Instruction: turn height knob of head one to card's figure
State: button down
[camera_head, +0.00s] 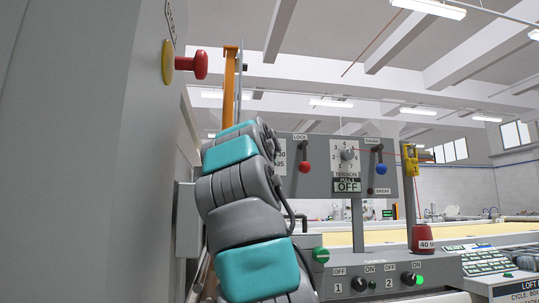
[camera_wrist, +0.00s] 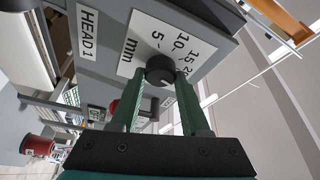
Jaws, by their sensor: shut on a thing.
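In the wrist view the height knob (camera_wrist: 160,71) is a round black knob on a white scale plate (camera_wrist: 145,40). The plate reads "mm" with 5, 10, 15 and 20 around the knob. A "HEAD 1" label (camera_wrist: 88,30) is beside the plate on the grey box. My gripper (camera_wrist: 162,78) is shut on the knob, with one green finger on each side. The knob's pointer is too small to read. In the head view my arm hides the gripper and knob. No readable card figure shows there; a "LOFT ... CYCLE BOX" label (camera_head: 513,290) is cut off at lower right.
In the head view a grey panel (camera_head: 378,160) with levers and a tension dial stands right of my arm. A switch panel (camera_head: 385,283) is below it. A red stop button (camera_head: 200,65) juts from the grey wall at left. A red cone of thread (camera_head: 424,238) stands at right.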

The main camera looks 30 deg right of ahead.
jog(key=shift+w+f, duration=0.1)
dwell(0.4)
jog(key=shift+c, duration=1.9)
grip_release()
jog(key=r+b+v, duration=0.1)
jog(key=b+v, duration=0.2)
jog(key=v, duration=0.4)
jog(key=shift+s+a+f, duration=0.25)
jog(key=shift+s+f, duration=0.1)
jog(key=shift+f, duration=0.2)
